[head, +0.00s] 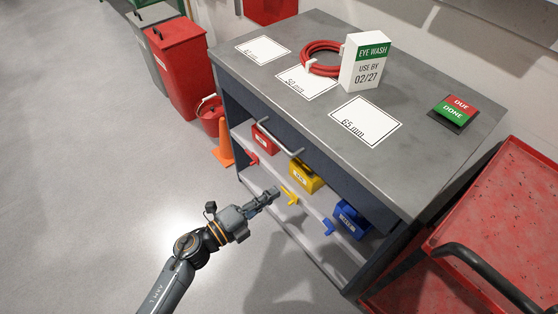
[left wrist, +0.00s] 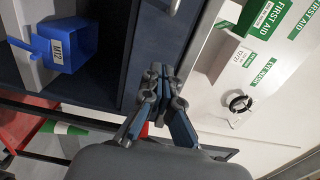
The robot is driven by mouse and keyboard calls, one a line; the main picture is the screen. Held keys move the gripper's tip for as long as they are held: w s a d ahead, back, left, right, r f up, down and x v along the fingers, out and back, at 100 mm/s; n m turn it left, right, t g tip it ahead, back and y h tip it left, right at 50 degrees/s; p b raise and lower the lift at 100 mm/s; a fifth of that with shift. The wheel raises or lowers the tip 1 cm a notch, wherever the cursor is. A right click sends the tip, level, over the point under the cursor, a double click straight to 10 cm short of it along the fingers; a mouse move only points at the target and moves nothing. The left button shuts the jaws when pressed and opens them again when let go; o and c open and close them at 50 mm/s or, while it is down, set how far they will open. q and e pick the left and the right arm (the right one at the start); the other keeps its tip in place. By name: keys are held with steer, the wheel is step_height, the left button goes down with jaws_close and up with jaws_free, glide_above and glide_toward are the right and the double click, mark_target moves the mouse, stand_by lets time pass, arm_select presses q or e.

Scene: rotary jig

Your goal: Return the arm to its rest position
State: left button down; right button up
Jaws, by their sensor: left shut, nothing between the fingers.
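My left gripper (head: 274,192) is in front of the grey workbench (head: 440,185), at the height of its open shelf. Its fingers are closed together and hold nothing. It also shows in the left wrist view (left wrist: 160,72), with both fingertips meeting. On the shelf stand a red bin (head: 265,138), a yellow bin (head: 306,175) and a blue bin (head: 349,218). A small red piece (head: 251,158), a yellow piece (head: 289,194) and a blue piece (head: 329,227) sit at the shelf front. The gripper appears apart from them. My right gripper is not in view.
On the bench top lie a red coiled hose (head: 322,57), an eye wash box (head: 365,62), white marked cards (head: 365,121) and a red-green DUE/DONE block (head: 456,111). A red cart (head: 500,200) stands right. Floor at left is clear.

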arm_select(q)
steer(key=s+a+f+n+y+p, duration=0.1)
steer(key=s+a+f+n+y, duration=0.35)
steer(key=f, duration=0.45)
steer(key=s+a+f+n+y+p, duration=0.1)
steer(key=a+f+n+y, duration=0.2)
steer(key=a+f+n, duration=0.5)
steer(key=s+a+f+n+y+p, duration=0.15)
steer(key=a+f+n+y, duration=0.3)
steer(key=f, duration=0.55)
steer(key=s+a+f+n+g+y, duration=0.1)
steer(key=s+a+f+n+g, duration=0.1)
steer(key=s, duration=0.8)
steer(key=s+a+f+n+g, duration=0.2)
steer(key=s+f+n+g, duration=0.2)
steer(key=s+f, duration=0.3)
steer(key=s+a+f+n+g+y+p, duration=0.1)
steer(key=s+a+f+n+g, duration=0.1)
steer(key=s, duration=1.1)
step_height(320, 180, down, 2)
steer(key=shift+s+a+f+n+g+y, duration=0.25)
steer(key=shift+s+a+n+g+y, duration=0.1)
steer(key=shift+n+g, duration=0.4)
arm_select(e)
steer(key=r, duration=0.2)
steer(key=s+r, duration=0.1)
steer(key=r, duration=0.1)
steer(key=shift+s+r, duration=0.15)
